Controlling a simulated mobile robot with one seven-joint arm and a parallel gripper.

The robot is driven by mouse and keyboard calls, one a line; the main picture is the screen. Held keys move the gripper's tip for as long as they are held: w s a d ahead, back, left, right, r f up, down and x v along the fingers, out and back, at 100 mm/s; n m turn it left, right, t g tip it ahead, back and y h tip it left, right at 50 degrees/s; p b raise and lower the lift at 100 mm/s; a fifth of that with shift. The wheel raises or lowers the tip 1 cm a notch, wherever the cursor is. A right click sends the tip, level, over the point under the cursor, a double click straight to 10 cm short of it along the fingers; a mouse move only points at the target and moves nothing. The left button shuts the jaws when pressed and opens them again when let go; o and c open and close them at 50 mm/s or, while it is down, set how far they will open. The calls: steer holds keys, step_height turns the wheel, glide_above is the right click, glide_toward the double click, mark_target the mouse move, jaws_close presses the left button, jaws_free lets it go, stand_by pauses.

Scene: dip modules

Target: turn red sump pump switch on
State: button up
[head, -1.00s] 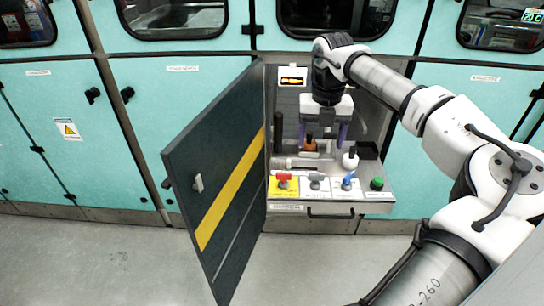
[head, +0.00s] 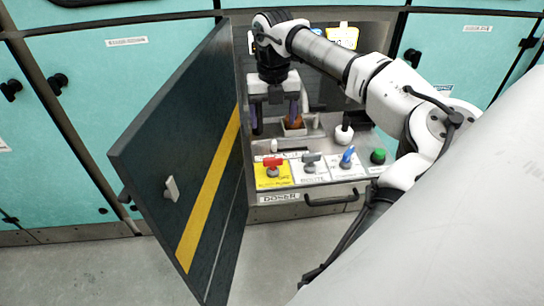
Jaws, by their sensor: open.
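The red switch (head: 272,166) sits on a yellow label plate at the left end of a row of controls in the open cabinet. It has a red handle on a grey stem. My gripper (head: 275,128) points down above and behind the red switch, apart from it. Its two purple fingers are spread, with nothing held between them. An orange-brown object (head: 294,121) stands in a holder behind the right finger, partly hidden.
A grey-handled switch (head: 312,162), a blue-handled switch (head: 348,156) and a green button (head: 378,156) stand to the right. The dark cabinet door (head: 190,160) hangs open at the left. A drawer handle (head: 331,199) is below.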

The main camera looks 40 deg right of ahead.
mark_target(273, 158)
step_height(273, 158, down, 13)
steer(key=b, duration=0.9)
steer(key=shift+f, duration=0.2)
steer(key=c, duration=1)
